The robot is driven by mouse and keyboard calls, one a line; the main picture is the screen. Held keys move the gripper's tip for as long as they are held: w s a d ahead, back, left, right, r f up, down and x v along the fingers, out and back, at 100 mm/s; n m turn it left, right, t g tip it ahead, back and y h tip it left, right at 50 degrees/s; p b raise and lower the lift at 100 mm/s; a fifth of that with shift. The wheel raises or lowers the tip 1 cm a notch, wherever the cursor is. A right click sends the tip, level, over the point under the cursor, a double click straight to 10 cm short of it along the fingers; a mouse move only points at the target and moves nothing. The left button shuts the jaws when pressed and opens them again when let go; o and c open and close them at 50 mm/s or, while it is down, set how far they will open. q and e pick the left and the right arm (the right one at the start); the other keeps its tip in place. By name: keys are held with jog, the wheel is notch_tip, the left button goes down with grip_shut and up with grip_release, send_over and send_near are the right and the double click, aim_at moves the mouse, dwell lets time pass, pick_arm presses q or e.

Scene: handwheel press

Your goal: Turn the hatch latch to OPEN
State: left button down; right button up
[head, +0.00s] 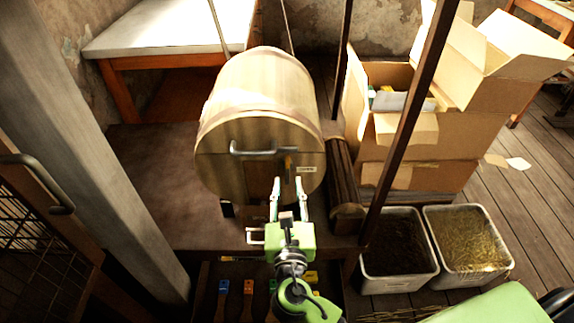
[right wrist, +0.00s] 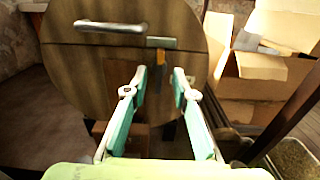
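The wooden drum (head: 228,125) has a round front hatch (head: 228,172) with a metal bar handle (head: 265,151). The plate's lettering is too small to read. My right gripper (head: 288,188) is open and empty, pointing at the hatch just below the latch. In the right wrist view its fingertips (right wrist: 160,76) are spread apart, with no visible contact with the latch. My left gripper is not in view.
A dark wooden bench (head: 155,185) bears the drum. Dark posts (head: 408,125) rise to its right. Cardboard boxes (head: 440,145) and two filled bins (head: 400,268) stand at the right. An open drawer (head: 205,300) with several coloured-tagged tools lies below.

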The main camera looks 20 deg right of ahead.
aim_at(287, 170)
jog(key=x, duration=0.6)
jog(key=shift+w+f, duration=0.1)
jog(key=shift+w, duration=0.05)
jog(key=shift+w+d, duration=0.2)
jog(key=shift+w, duration=0.35)
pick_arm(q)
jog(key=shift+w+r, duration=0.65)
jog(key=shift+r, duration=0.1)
pick_arm(e)
grip_shut()
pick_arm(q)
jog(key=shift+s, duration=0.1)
pick_arm(e)
jog(key=shift+f, duration=0.1)
